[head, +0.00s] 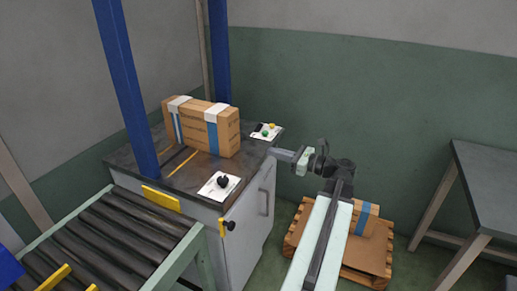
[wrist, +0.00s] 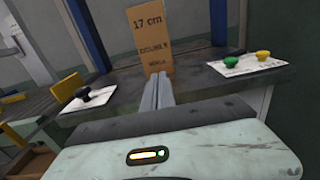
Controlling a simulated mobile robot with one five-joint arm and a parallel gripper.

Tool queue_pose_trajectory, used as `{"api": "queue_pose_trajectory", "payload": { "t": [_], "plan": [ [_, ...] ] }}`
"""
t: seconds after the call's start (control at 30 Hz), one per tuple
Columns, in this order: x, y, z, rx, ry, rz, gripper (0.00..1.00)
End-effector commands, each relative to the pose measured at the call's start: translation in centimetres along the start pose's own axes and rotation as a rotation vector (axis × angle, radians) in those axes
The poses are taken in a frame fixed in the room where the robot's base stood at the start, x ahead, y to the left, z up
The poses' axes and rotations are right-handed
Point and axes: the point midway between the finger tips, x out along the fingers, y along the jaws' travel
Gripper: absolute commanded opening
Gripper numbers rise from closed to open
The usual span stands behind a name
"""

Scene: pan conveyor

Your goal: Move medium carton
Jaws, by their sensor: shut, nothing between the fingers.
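A brown carton (head: 207,127) with white and blue tape stands upright on the dark top of a cabinet (head: 165,180). In the wrist view the carton (wrist: 150,42) shows its narrow end, marked "17 cm", straight beyond my fingers. My gripper (head: 279,153) is at the cabinet's right edge, with a gap between it and the carton. In the wrist view my gripper (wrist: 157,78) has its fingers together and empty. Another brown carton (head: 365,219) with blue tape is on a wooden pallet (head: 296,225), partly hidden by my arm. I cannot tell which carton is the medium one.
A roller conveyor (head: 115,245) meets the cabinet at the left. Blue posts (head: 127,90) rise by the cabinet top. A panel with green and yellow buttons (head: 266,131) and one with a black knob (head: 220,185) flank the carton. A grey table (head: 490,175) stands at right.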

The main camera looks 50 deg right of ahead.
Motion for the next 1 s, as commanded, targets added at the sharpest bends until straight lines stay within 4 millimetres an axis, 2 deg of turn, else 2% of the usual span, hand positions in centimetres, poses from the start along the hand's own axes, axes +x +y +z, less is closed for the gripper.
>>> {"api": "queue_pose_trajectory", "payload": {
  "t": [0.3, 0.5, 0.7, 1.0],
  "plan": [
    [7.2, 0.2, 0.0, -0.001, 0.001, 0.007, 0.00],
    [10.8, 0.2, -0.1, -0.002, 0.001, 0.006, 0.00],
    [12.4, 0.2, -0.1, -0.002, 0.001, 0.005, 0.00],
    [12.6, 0.2, -0.1, -0.002, 0.001, 0.005, 0.00]
  ]
}}
